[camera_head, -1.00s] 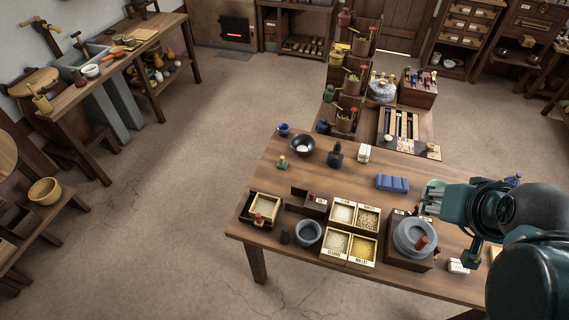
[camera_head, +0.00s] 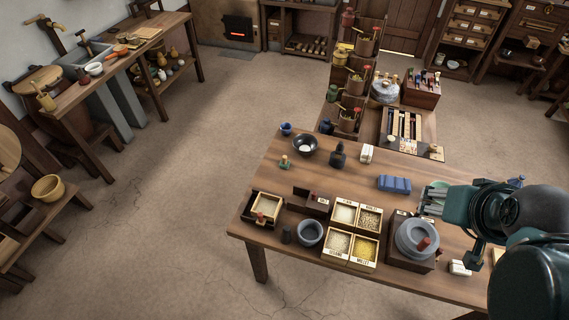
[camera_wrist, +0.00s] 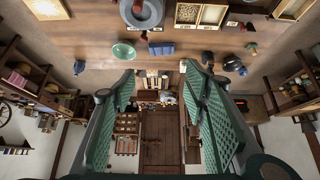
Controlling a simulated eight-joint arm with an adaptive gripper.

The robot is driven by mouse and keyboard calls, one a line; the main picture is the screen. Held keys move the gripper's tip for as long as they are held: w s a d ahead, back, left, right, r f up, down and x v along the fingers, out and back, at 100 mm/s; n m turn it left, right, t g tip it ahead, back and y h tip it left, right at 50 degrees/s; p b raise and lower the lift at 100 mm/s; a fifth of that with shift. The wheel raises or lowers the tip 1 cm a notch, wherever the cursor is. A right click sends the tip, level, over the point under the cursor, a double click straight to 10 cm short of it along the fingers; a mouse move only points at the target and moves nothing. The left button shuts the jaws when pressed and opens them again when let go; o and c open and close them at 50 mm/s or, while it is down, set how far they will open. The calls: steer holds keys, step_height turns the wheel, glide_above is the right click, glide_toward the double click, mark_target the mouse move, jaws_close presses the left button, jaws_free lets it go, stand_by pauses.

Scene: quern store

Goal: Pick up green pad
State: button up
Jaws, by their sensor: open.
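No flat green pad shows plainly. A round pale green piece (camera_wrist: 123,50), like a dish or disc, lies on the table in the wrist view; in the head view its edge (camera_head: 439,185) shows behind my fingers. A small green-based piece with a brown knob (camera_head: 284,162) stands at the table's far left; I cannot tell which is the pad. My gripper (camera_head: 424,201) is above the table's right side, near the round green piece. In the wrist view its two green-lined fingers (camera_wrist: 158,70) are spread wide with nothing between them.
A blue block (camera_head: 394,184) lies left of my gripper. A grey quern (camera_head: 414,236) stands in front of it. Grain boxes (camera_head: 335,244), a grey bowl (camera_head: 309,233), a black bowl (camera_head: 305,145) and a dark flask (camera_head: 338,155) stand further left. The table's centre has clear room.

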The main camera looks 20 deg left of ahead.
steer(key=w+a+r+m+g, duration=0.1)
steer(key=w+a+m, duration=0.2)
steer(key=w+a, duration=0.3)
steer(key=w+a+r+m+g, duration=0.1)
steer(key=w+a+m, duration=0.25)
steer(key=w, duration=0.45)
steer(key=m+g, duration=0.5)
steer(key=m, duration=0.8)
glide_above(285, 157)
steer(key=shift+n, duration=0.25)
step_height(285, 157, down, 33)
steer(key=shift+w+r+b, duration=0.15)
steer(key=shift+r+b, duration=0.05)
steer(key=shift+b, duration=0.15)
steer(key=shift+a+f, duration=0.3)
steer(key=shift+f, duration=0.25)
